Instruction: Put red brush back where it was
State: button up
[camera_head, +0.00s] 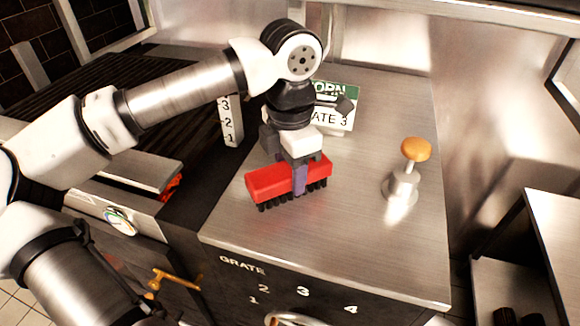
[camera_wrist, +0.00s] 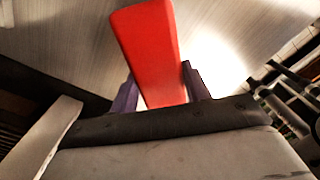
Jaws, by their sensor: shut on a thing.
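The red brush (camera_head: 266,183) has a long red block body with black bristles pointing down. My gripper (camera_head: 299,178) is shut on it, with one purple finger showing across the near side of the body toward its right part. The brush is over the left part of the steel counter top (camera_head: 370,240); I cannot tell whether the bristles touch the steel. In the wrist view the red body (camera_wrist: 150,45) sticks out between the two purple fingers (camera_wrist: 158,88), and its bristles are hidden.
An orange-topped knob on a steel base (camera_head: 414,151) stands on the right of the counter. A green and white sign (camera_head: 340,105) stands behind my gripper. A white numbered post (camera_head: 230,122) is at the left, beside the dark grill (camera_head: 150,115). The counter's front right is clear.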

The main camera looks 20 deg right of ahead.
jog(key=o, duration=0.9)
jog(key=shift+o, duration=0.2)
jog(key=shift+r, duration=0.1)
notch_tip(320, 180, up, 12)
